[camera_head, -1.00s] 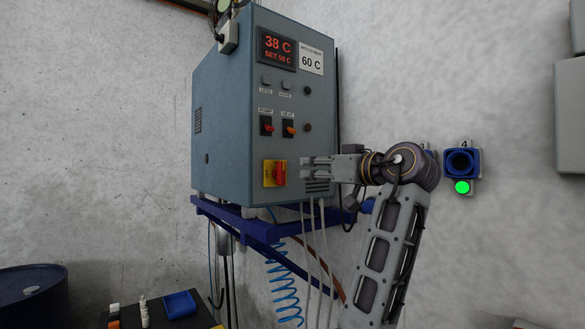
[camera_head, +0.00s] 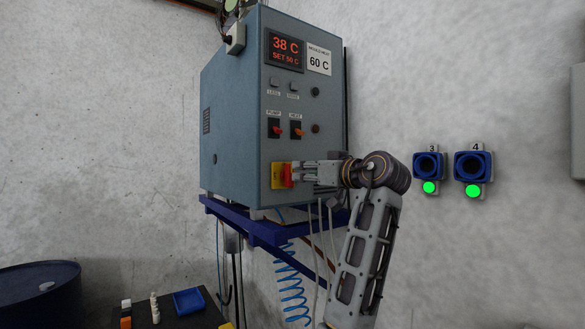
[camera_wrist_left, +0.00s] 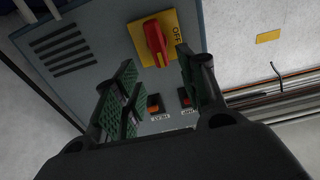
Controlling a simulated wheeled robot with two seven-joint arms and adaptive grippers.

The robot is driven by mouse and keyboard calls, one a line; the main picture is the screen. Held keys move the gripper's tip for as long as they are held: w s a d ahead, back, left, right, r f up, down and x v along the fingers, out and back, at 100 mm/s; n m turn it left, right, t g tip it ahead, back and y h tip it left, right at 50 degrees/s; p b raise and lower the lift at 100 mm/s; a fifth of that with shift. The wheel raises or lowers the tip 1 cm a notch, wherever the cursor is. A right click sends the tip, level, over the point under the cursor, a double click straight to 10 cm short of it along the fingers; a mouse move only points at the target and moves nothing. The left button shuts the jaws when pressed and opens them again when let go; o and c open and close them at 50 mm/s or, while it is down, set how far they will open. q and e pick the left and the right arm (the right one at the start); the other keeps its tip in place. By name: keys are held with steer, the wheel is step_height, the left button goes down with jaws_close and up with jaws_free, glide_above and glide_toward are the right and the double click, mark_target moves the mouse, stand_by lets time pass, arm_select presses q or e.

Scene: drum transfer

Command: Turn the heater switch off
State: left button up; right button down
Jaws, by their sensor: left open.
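The grey-blue heater cabinet (camera_head: 232,120) carries a HEAT switch (camera_head: 296,131) with an orange lever, beside the PUMP switch (camera_head: 275,129). Below them is a red rotary knob (camera_head: 287,176) on a yellow plate (camera_head: 276,168). My left gripper (camera_head: 298,174) is at the knob's right in the head view; contact cannot be told. In the wrist view the open fingers (camera_wrist_left: 158,85) face the panel, with the knob (camera_wrist_left: 155,42) beyond them and "OFF" on its plate. The HEAT switch (camera_wrist_left: 154,103) shows between the fingers, the PUMP switch (camera_wrist_left: 185,97) by the right finger. My right gripper is not in view.
The display (camera_head: 286,50) reads 38 C, SET 50 C; a label (camera_head: 319,61) reads 60 C. The cabinet stands on a blue bracket (camera_head: 262,229) with cables and a blue coiled hose (camera_head: 290,285) below. Blue sockets 3 (camera_head: 429,165) and 4 (camera_head: 473,165) have green lights.

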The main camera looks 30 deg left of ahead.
mark_target(292, 170)
arm_select(q)
steer(key=shift+p+x, duration=1.05)
steer(key=shift+x, duration=2.55)
jaws_close()
